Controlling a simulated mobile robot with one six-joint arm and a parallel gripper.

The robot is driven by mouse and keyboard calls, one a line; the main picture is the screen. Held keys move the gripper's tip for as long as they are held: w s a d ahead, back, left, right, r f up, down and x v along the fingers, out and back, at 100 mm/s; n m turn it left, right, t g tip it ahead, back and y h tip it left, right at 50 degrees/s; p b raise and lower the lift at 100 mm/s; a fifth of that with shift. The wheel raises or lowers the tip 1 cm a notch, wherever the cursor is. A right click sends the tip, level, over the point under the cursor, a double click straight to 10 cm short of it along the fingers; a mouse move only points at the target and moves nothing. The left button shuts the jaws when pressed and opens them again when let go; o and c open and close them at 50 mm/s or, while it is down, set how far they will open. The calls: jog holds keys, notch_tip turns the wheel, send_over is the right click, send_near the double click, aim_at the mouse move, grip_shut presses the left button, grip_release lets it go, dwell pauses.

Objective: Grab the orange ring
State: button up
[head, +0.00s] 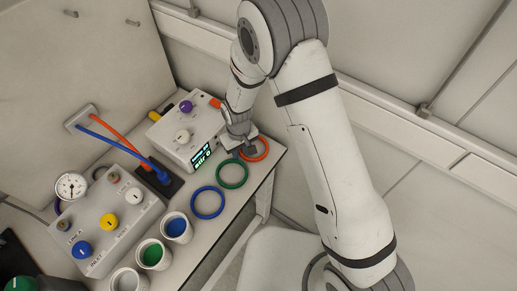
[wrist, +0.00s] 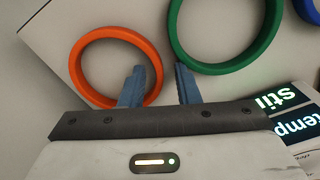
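The orange ring (head: 264,150) lies flat at the far right end of the bench, beyond the green ring. In the wrist view the orange ring (wrist: 72,58) is at the left, whole except where a finger overlaps its lower right rim. My gripper (head: 248,150) is over the bench beside the orange ring. In the wrist view my gripper (wrist: 160,80) is open, with a gap between its two blue-grey fingers. The left finger overlaps the ring's rim and the right finger is outside it, towards the green ring. I cannot tell whether a finger touches the ring.
The green ring (head: 232,174) and blue ring (head: 208,203) lie in line with it. A white box with a display (head: 202,156) stands close to my gripper. The bench's right edge is near.

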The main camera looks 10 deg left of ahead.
grip_shut()
dwell(0.4)
